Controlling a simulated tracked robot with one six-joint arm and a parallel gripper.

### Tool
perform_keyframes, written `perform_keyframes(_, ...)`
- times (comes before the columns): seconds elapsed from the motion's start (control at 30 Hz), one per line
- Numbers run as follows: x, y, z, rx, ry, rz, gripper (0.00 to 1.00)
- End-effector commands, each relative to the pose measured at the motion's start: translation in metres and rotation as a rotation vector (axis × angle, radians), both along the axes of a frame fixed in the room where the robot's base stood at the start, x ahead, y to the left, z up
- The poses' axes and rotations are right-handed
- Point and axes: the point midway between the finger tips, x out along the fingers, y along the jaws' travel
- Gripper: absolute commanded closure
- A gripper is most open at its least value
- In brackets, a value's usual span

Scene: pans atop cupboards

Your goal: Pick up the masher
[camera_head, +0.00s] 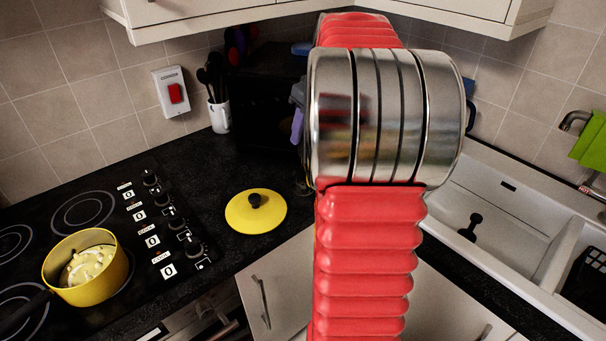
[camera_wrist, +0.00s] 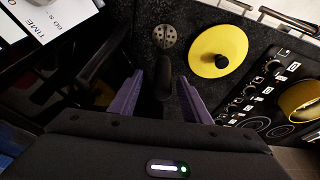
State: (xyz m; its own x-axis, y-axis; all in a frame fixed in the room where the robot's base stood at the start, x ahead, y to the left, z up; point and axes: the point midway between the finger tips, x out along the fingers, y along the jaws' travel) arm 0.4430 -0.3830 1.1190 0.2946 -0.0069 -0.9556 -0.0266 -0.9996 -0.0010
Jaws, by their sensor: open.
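The masher has a round, perforated grey head (camera_wrist: 165,36) and a dark handle (camera_wrist: 165,72). It shows in the wrist view, with the handle pointing toward my gripper. My gripper (camera_wrist: 159,78) is open, its two purple fingers apart on either side of the dark handle. I see dark gaps between the handle and each finger, and cannot tell how far above the counter the fingers are. In the head view one purple finger (camera_head: 297,126) shows beside my red arm, which hides most of the masher and gripper.
A yellow lid (camera_head: 256,211) with a black knob lies on the dark counter beside the masher. A yellow pan (camera_head: 86,268) stands on the hob at left. A white mug of utensils (camera_head: 219,115) stands by the wall. A dark appliance (camera_head: 266,95) is at the back; the sink (camera_head: 500,215) is right.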

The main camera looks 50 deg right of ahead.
Motion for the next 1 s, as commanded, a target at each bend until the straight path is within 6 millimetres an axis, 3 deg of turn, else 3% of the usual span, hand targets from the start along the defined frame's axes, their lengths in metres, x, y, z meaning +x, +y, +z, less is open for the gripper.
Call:
perform_keyframes(0.47,0.003,0.001,-0.008,0.0,0.0,0.0,0.57)
perform_keyframes(0.8,0.017,0.004,-0.046,0.001,0.001,0.001,0.57)
perform_keyframes(1.0,0.019,0.004,-0.054,-0.001,0.0,0.001,0.57)
